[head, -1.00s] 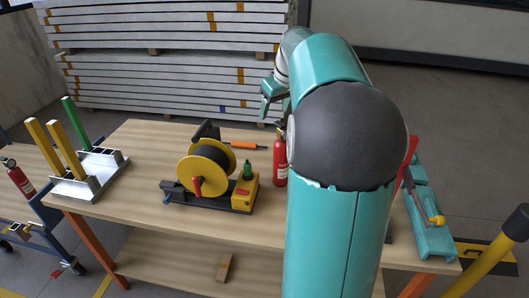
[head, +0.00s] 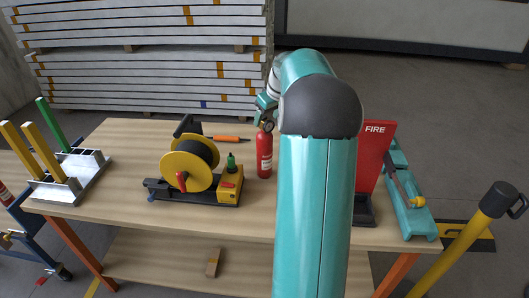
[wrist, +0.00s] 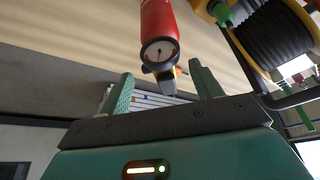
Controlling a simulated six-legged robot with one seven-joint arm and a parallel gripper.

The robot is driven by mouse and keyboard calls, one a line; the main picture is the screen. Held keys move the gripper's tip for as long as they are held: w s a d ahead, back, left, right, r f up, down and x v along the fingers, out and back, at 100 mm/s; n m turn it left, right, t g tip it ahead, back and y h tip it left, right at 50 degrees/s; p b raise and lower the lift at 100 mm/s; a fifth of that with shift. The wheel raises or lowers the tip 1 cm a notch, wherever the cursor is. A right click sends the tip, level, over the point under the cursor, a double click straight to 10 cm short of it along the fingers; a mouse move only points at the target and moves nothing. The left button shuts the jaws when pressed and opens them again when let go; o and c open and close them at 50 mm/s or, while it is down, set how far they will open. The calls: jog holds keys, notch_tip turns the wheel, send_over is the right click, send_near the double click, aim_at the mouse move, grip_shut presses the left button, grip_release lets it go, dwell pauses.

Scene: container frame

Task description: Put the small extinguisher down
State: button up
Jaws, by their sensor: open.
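A small red extinguisher (head: 264,157) with a white label stands upright on the wooden table (head: 120,150), just right of the cable reel. In the head view my gripper (head: 265,104) is at the extinguisher's top, partly hidden by my arm.
The yellow cable reel (head: 183,170) stands close left of the extinguisher, with an orange-handled tool (head: 227,139) behind. A red FIRE stand (head: 373,155) and teal device (head: 410,205) are right. A metal holder (head: 70,180) with posts is left. The table front is clear.

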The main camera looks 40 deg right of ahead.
aim_at(264, 136)
jog(key=x, duration=0.4)
jog(key=shift+w+d+f, duration=0.1)
jog(key=shift+f, duration=0.15)
grip_shut()
jog(key=shift+r, duration=0.1)
